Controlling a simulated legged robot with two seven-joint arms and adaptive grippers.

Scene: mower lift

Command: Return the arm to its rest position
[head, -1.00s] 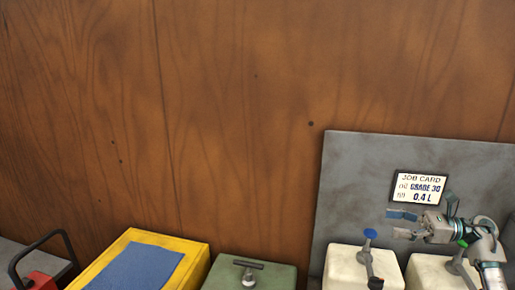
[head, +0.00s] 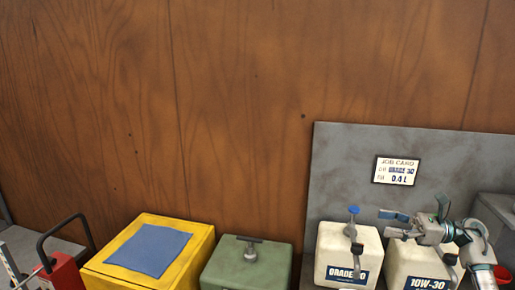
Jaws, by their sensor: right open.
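My right gripper (head: 392,224) is at the lower right of the head view, its jaws pointing left. It is open, with a gap between the upper blue-tipped finger and the lower pale finger, and nothing shows between them. It appears in front of or above the cream 10W-30 jug (head: 424,264), partly covering it. The cream GRADE 30 jug (head: 341,252), with a blue-topped dark fitting (head: 354,229), stands just left of it. My left gripper is not in view.
A grey panel (head: 335,165) carries a job card (head: 396,170) reading GRADE 30, 0.4 L. Left stand a green box (head: 250,268) with a T-handle, a yellow box (head: 192,258) with a blue cloth (head: 148,250), and a red item (head: 64,274). A red container (head: 502,277) stands far right.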

